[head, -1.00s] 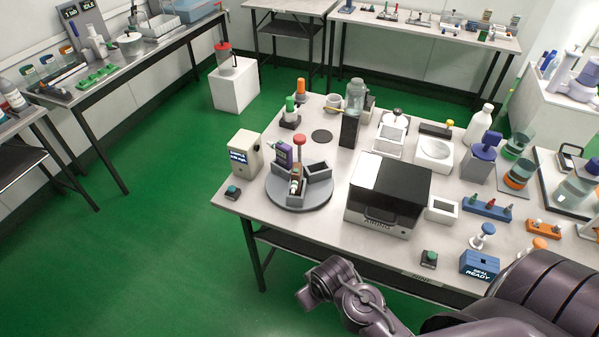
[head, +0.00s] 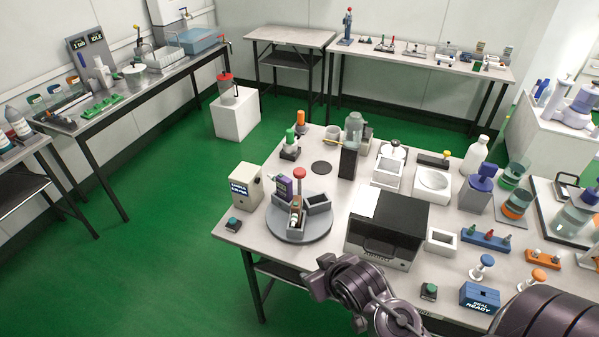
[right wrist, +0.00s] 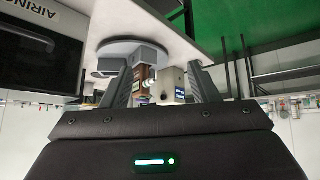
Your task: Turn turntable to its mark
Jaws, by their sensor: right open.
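The turntable (head: 286,234) is a round grey disc near the left end of the table in the head view. I cannot make out the mark. My left gripper is not in view.
A beige box with a display (head: 245,186) stands just left of the turntable. A small teal button (head: 234,222) sits at the front left. A black and white machine (head: 385,232) stands close on the right. A dark flat disc (head: 321,168) lies behind.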

